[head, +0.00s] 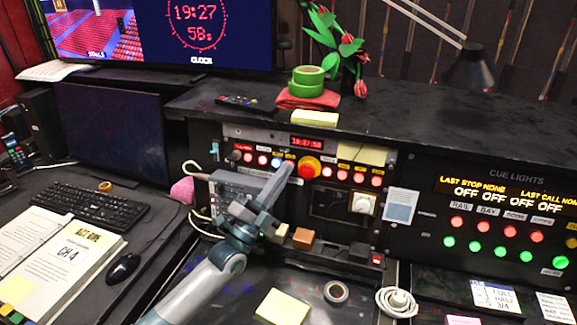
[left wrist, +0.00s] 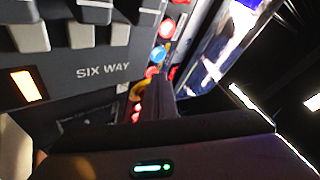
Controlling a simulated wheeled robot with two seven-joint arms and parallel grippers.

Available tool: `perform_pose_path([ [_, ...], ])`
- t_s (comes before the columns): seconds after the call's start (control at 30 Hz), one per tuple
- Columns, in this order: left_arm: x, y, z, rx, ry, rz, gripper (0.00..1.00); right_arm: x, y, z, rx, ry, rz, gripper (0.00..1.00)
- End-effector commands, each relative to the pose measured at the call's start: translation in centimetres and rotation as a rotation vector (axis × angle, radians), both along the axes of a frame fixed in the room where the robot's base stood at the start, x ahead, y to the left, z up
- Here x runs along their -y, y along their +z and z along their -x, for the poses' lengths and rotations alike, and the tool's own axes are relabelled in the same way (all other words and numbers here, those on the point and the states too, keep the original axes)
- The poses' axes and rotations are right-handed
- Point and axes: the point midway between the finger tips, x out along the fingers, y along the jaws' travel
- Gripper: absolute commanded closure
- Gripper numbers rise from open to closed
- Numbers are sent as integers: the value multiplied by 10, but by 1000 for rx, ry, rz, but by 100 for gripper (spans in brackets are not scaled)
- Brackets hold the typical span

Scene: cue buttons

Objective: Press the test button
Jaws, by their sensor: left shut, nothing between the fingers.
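A row of lit round buttons runs across the control panel (head: 232,133) in the head view. It includes red buttons (head: 249,158), a blue button (head: 276,162) and a large red mushroom button with a yellow collar (head: 309,166). The labels are too small to read, so I cannot tell which is the test button. My left gripper (head: 290,168) is shut and empty, its tip at the row beside the blue button and left of the mushroom button. In the left wrist view the finger (left wrist: 161,86) points at the row, near a blue button (left wrist: 158,53); contact cannot be told. My right gripper is out of view.
A grey "SIX WAY" box (left wrist: 60,70) stands close beside the left gripper. A cue lights panel (head: 490,175) with red and green buttons is at the right. Green tape rolls (head: 307,80) and a plant (head: 345,45) stand on the shelf above.

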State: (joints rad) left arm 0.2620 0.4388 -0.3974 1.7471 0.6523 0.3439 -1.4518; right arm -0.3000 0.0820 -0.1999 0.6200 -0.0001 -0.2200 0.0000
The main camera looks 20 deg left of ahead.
Motion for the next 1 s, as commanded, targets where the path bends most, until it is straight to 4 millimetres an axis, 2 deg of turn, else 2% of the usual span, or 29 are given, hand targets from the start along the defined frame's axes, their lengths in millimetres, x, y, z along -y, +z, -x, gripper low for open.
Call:
perform_pose_path([
  [0.4,-1,3,14,-1,0,1,100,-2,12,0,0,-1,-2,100],
  [0.8,-1,2,16,0,0,0,100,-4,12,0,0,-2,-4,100],
  [1.0,-1,5,23,0,0,0,100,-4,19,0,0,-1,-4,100],
])
